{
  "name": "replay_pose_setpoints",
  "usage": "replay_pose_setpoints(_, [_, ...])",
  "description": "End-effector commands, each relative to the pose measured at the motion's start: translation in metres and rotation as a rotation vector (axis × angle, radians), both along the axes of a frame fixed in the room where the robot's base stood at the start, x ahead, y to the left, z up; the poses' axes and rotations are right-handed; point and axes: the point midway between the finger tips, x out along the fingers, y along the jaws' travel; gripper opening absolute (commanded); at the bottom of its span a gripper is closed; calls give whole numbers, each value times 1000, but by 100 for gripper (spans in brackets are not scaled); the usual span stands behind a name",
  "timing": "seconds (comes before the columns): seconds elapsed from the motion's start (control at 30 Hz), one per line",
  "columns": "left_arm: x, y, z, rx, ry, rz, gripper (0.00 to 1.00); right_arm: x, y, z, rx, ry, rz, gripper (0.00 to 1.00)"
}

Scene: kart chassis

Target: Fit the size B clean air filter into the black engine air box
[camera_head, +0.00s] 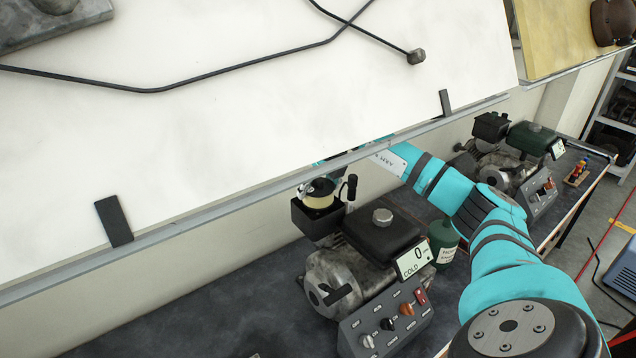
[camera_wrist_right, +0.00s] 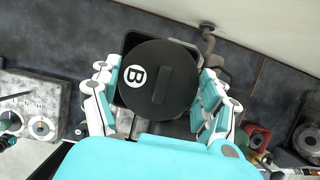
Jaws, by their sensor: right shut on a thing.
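The size B filter (camera_wrist_right: 172,62) shows from above in the right wrist view as a round black cap with a white B. My right gripper (camera_wrist_right: 160,76) is shut on it, with fingers on both sides. In the head view the filter (camera_head: 318,201) shows a cream side and a black top at the mouth of the black engine air box (camera_head: 314,226). The box rim (camera_wrist_right: 130,41) also shows behind the cap in the wrist view. I cannot tell whether the filter rests fully down. In the head view the panel edge mostly hides this gripper. My left gripper is out of view.
A large white panel (camera_head: 200,100) with a metal edge overhangs the bench. The engine has a fuel tank (camera_head: 382,233), a display reading 0 COLD (camera_head: 414,258) and a switch panel (camera_head: 385,325). A green bottle (camera_head: 443,241) stands close by. A second engine (camera_head: 505,160) is farther right.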

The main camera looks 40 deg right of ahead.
Motion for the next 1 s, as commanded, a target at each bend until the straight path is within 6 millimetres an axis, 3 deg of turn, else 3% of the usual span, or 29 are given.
replay_pose_setpoints(1.0, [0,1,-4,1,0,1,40,-1,1,0,6,-12,0,45])
